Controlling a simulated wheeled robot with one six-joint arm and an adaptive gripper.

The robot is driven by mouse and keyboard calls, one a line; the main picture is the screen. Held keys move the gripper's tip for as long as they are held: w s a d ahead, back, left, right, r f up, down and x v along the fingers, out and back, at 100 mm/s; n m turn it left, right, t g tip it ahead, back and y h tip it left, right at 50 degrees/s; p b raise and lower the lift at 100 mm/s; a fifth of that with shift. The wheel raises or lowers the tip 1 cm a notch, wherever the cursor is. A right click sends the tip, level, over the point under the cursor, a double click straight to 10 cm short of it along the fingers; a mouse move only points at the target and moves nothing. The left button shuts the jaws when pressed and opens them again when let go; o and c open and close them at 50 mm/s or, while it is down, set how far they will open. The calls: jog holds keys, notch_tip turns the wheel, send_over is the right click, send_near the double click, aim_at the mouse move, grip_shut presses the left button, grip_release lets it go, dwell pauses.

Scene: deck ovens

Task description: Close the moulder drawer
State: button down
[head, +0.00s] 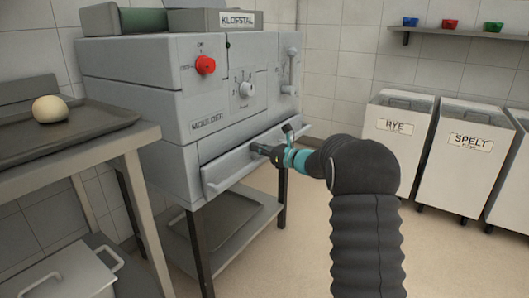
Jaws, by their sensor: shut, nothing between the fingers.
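The grey moulder (150,90) stands at centre left, with "MOULDER" lettered on its front. Its long drawer (228,172) runs along the lower front, and the drawer's front edge sticks out a little from the body. My gripper (262,149) is shut and empty, at the right half of the drawer front. Its tip overlaps the drawer in the picture; I cannot tell whether it touches. My wrist and dark arm hide part of the floor and the area right of the drawer.
A table with a dark tray (100,112) and a dough ball (50,109) stands at the left. The moulder's stand has a low shelf (240,240). White bins marked RYE (395,150) and SPELT (465,165) stand at the right. Floor between is clear.

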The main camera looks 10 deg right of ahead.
jog(key=shift+x, duration=0.95)
jog(key=shift+w+a+r, duration=0.1)
jog(key=shift+a, duration=0.05)
jog(key=shift+a, duration=0.15)
